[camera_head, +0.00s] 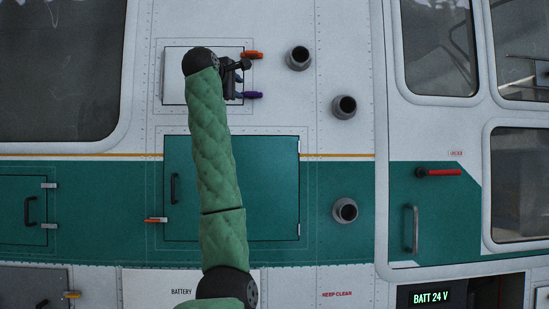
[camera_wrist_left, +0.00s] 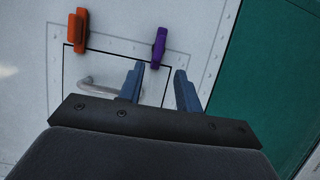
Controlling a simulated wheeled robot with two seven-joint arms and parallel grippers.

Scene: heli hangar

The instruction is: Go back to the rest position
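My left arm, in a green quilted sleeve, rises from the bottom of the head view. Its left gripper (camera_head: 238,82) is in front of the right part of a small white hatch (camera_head: 176,80), between an orange latch (camera_head: 253,54) and a purple latch (camera_head: 253,95). In the left wrist view, the two blue fingers of the left gripper (camera_wrist_left: 160,85) stand apart with nothing between them. The purple latch (camera_wrist_left: 158,47) is just beyond the fingertips, and the orange latch (camera_wrist_left: 77,32) is at upper left. A grey handle (camera_wrist_left: 98,88) shows partly behind the gripper. My right gripper is not in view.
The helicopter's side wall fills the head view. Below the hatch is a larger green hatch (camera_head: 270,190) with a handle and an orange latch (camera_head: 156,220). Several round ports (camera_head: 299,57) stick out at right. A door with a red handle (camera_head: 438,173) is farther right.

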